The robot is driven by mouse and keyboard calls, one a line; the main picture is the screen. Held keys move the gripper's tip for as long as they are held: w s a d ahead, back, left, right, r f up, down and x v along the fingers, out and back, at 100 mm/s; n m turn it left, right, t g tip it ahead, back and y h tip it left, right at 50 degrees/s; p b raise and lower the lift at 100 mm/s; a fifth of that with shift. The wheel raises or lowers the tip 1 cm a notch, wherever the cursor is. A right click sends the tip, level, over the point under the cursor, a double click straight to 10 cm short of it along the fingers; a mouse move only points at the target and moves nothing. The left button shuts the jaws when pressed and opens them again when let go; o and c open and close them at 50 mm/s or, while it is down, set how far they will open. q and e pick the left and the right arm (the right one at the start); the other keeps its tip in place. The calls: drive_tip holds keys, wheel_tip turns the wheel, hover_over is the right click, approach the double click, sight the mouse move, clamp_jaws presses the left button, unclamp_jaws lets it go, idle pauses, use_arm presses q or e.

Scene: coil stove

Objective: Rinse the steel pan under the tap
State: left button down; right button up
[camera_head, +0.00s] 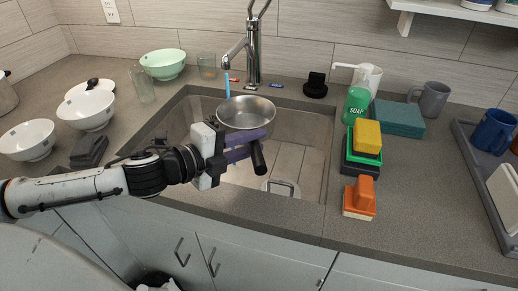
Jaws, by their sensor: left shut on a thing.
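The steel pan (246,113) is held over the sink (308,128), below and slightly right of the tap's spout. It looks about level, and its inside looks empty of solid things. My left gripper (247,149) is shut on the pan's dark handle (258,157), with its purple fingers across it. The tap (253,50) is running. A thin blue stream of water (227,85) comes down at the pan's back left rim; I cannot tell whether it lands inside. My right gripper is not in view.
Right of the sink stand a green soap bottle (357,104), a yellow sponge (367,136) on a green holder, and an orange brush (360,197). Left are white bowls (87,110), a mint bowl (163,64) and a glass (142,84).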

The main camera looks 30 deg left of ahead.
sight(230, 130)
use_arm(q)
drive_tip(key=shift+w+a+f+b, duration=0.2)
drive_tip(key=shift+w+a, duration=0.35)
drive_tip(key=shift+a, duration=0.7)
drive_tip(key=shift+w+a+f+b, duration=0.2)
drive_tip(key=shift+w+a, duration=0.35)
drive_tip(key=shift+a, duration=0.7)
drive_tip(key=shift+w+a+f+b, duration=0.15)
drive_tip(key=shift+w+a, duration=0.4)
drive_tip(key=shift+a, duration=0.7)
drive_tip(key=shift+d, duration=0.1)
drive_tip(key=shift+s+d+p, duration=0.4)
drive_tip(key=shift+s+d, duration=0.1)
drive_tip(key=shift+d, duration=0.7)
drive_tip(key=shift+s+d+p, duration=0.35)
drive_tip(key=shift+s+d, duration=0.2)
drive_tip(key=shift+d, duration=0.65)
drive_tip(key=shift+s+d+p, duration=0.4)
drive_tip(key=shift+s+d, duration=0.1)
drive_tip(key=shift+d, duration=0.7)
